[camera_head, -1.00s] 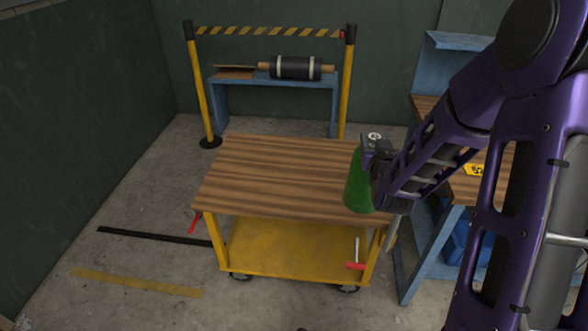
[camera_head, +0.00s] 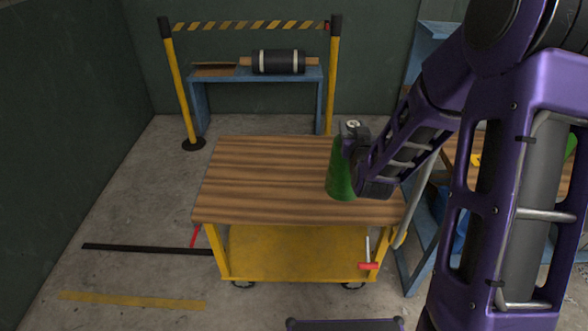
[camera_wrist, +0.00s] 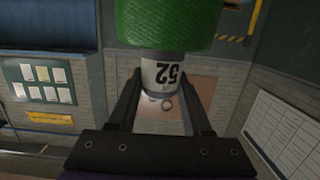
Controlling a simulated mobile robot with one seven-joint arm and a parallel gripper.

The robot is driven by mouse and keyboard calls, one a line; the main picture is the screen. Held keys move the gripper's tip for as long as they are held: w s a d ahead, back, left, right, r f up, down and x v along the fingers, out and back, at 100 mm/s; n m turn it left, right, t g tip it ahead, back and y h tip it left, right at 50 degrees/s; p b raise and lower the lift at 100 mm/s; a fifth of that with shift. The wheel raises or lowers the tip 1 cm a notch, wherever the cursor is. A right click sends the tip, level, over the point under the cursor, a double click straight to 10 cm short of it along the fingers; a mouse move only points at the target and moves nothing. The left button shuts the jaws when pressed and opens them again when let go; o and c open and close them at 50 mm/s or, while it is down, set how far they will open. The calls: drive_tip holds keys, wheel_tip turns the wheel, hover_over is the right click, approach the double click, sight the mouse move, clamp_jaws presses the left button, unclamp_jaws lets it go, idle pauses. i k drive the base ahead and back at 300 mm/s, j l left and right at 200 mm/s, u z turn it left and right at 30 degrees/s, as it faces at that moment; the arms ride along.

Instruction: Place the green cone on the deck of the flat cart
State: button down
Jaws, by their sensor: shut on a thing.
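The green cone (camera_head: 340,180) is upright in my gripper (camera_head: 352,140), which is shut on it near its top. The flat cart has a striped wooden deck (camera_head: 265,175) and a yellow lower shelf (camera_head: 290,250). In the head view the cone overlaps the right part of the deck. I cannot tell whether its base touches the deck. My arm hides part of the deck's right side.
A blue bench (camera_head: 200,100) with a dark roller (camera_head: 278,62) stands behind the cart, behind a striped barrier tape (camera_head: 250,26) on yellow posts. The deck's left and middle are clear. A workbench stands right, partly hidden.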

sight(307, 175)
drive_tip(key=i+j, duration=0.25)
drive_tip(key=j, duration=0.25)
drive_tip(key=i, duration=0.55)
